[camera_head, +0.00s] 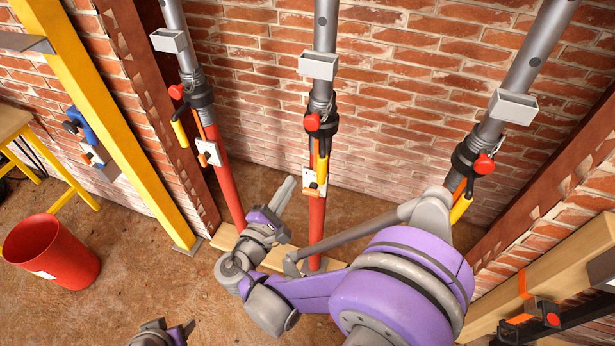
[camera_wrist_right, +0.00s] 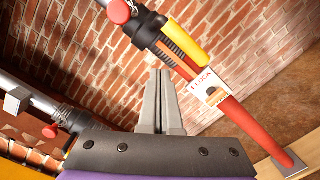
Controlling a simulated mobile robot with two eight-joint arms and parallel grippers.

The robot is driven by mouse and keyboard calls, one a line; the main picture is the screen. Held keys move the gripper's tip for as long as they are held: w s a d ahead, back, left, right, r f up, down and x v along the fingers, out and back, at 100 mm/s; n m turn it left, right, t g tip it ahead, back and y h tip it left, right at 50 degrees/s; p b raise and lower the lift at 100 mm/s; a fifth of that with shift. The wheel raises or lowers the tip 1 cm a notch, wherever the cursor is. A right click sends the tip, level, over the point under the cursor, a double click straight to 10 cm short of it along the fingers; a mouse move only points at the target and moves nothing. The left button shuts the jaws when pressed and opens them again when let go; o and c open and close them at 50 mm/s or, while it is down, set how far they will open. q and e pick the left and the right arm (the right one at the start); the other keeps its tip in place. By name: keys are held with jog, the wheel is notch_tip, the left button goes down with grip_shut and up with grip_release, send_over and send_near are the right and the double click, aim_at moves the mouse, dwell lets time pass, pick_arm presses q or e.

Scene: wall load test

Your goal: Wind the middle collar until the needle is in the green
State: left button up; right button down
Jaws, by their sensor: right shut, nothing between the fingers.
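Three grey steel props with red lower tubes stand along a brick wall. The middle collar (camera_head: 319,118) is black, with a red knob (camera_head: 312,122) and a yellow handle (camera_head: 322,168). What looks like the same collar shows in the right wrist view (camera_wrist_right: 145,29), above a white lock tag (camera_wrist_right: 208,88). No needle or green band can be made out. My right gripper (camera_head: 287,190) is shut and empty, below and left of the middle collar and apart from it. Its fingers show in the wrist view (camera_wrist_right: 160,85). My left gripper (camera_head: 180,334) is cut off at the bottom edge.
The left prop's collar (camera_head: 199,92) and the right prop's collar (camera_head: 468,157) flank the middle one. The prop feet rest on a wooden board (camera_head: 228,265). A red bucket (camera_head: 52,250) and a yellow post (camera_head: 110,120) stand left. Floor between them is clear.

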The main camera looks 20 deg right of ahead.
jog(key=s+a+f+m+g+h, duration=0.2)
jog(key=a+m, duration=0.4)
jog(key=m, duration=0.2)
jog(key=m+g+p, duration=0.1)
jog(key=m+p, duration=0.1)
jog(key=p, duration=0.1)
send_near(319, 175)
jog(key=shift+w+a+x, duration=0.45)
jog(key=shift+w+x, duration=0.25)
jog(key=shift+x, duration=2.75)
jog(key=shift+s+d+b, duration=0.2)
jog(key=shift+d+b, duration=0.15)
jog(key=shift+d, duration=0.1)
jog(key=shift+s+d+b, duration=0.25)
jog(key=shift+d+b, duration=0.05)
jog(key=shift+d, duration=0.2)
jog(key=shift+s, duration=0.1)
jog(key=shift+w+a, duration=0.1)
jog(key=shift+w, duration=0.1)
